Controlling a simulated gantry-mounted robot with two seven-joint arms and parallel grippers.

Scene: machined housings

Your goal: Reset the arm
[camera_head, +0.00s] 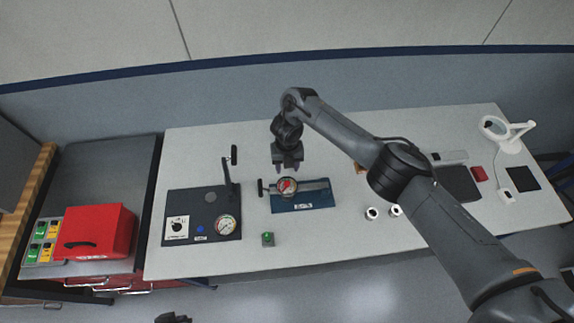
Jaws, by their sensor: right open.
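My right arm reaches in from the lower right across the table. My right gripper (289,167) is open and points down, just behind the blue fixture (315,204). A round gauge with a red mark (287,186) sits at the left end of that fixture, close in front of the fingertips in the picture. I see nothing between the fingers. A small dark piece at the bottom edge, left of centre, may be part of my left arm. I cannot make out a left gripper.
A dark panel (181,204) with a gauge and upright lever stands at the left. A red box (96,232) is far left. A white magnifier lamp (507,133) stands far right.

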